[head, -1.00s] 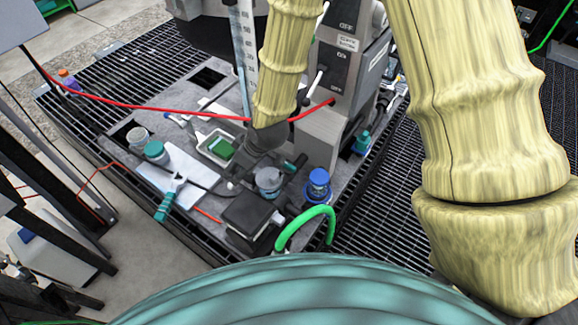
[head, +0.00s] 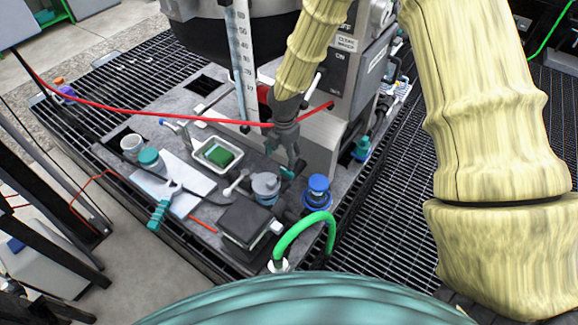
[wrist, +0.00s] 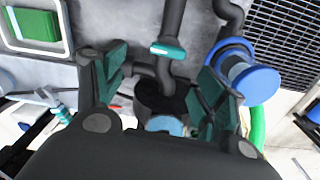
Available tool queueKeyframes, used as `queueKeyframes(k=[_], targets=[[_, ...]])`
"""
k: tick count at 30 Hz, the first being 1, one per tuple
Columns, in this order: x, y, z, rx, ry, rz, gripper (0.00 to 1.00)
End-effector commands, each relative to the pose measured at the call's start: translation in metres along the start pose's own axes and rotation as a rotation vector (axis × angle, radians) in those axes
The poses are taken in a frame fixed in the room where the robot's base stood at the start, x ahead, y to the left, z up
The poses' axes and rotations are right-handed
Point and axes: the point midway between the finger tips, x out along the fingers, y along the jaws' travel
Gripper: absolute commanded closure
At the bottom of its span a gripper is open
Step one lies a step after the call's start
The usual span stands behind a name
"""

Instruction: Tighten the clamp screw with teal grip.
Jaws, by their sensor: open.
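The clamp screw's teal grip (head: 287,173) shows as a small bar on dark pipework at the middle of the bench. In the wrist view the teal grip (wrist: 168,51) lies across a dark pipe, between the lines of my fingers and beyond them. My gripper (head: 281,157) points down just above the grip in the head view. Its two green-padded fingers (wrist: 160,75) are spread apart in the wrist view, with nothing held. I cannot tell whether a finger touches the pipework. The screw's thread is not visible.
A blue-capped fitting (head: 318,190) stands right of the grip, with a green hose (head: 305,228) in front. A white tray (head: 199,151) with a green block lies left. A teal-handled brush (head: 160,211) lies front left.

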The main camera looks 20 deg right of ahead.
Motion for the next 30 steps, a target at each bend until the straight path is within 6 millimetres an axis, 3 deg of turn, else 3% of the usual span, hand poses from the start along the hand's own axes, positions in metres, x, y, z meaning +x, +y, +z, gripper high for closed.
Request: queueKeyframes(k=[8, 21, 30], targets=[[0.002, -0.008, 0.008, -0.077, -0.014, -0.031, 0.29], [0.048, -0.009, 0.008, -0.076, -0.013, -0.029, 0.29], [0.068, -0.009, 0.008, -0.075, -0.013, -0.028, 0.29]])
